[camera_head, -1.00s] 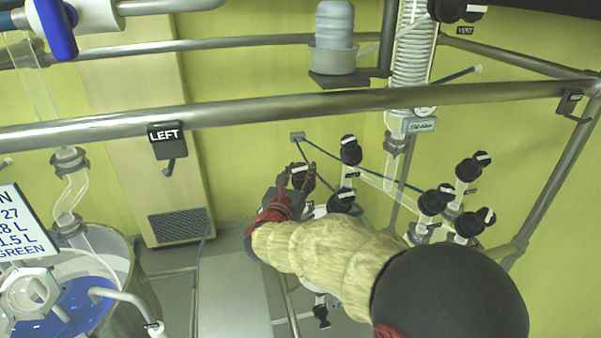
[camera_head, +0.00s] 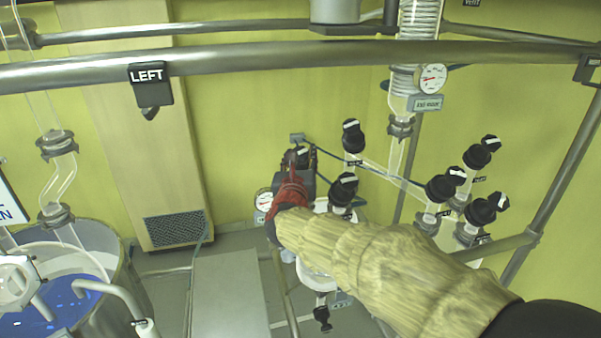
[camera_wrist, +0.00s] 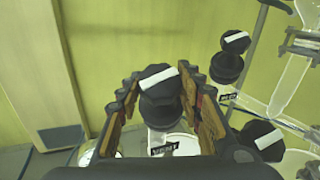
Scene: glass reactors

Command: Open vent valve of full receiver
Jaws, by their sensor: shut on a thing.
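A black vent valve knob with a white bar on top (camera_wrist: 160,85) stands between the fingers of my gripper (camera_wrist: 166,98) in the wrist view. A label reading VENT (camera_wrist: 165,149) is just below it. The white bar slants slightly, its right end higher. My gripper (camera_head: 302,160) is shut on this knob, whose top (camera_head: 303,152) shows between the fingers in the head view. The glass receiver (camera_head: 316,274) below is mostly hidden by my arm, so I cannot tell its fill level.
Other black knobs stand close to the right (camera_head: 343,188) and behind (camera_head: 352,136). Several more are farther right (camera_head: 440,187). A small gauge (camera_head: 264,199) is left of my gripper. A metal rail (camera_head: 300,56) crosses above. A steel vessel with blue liquid (camera_head: 75,295) stands at the left.

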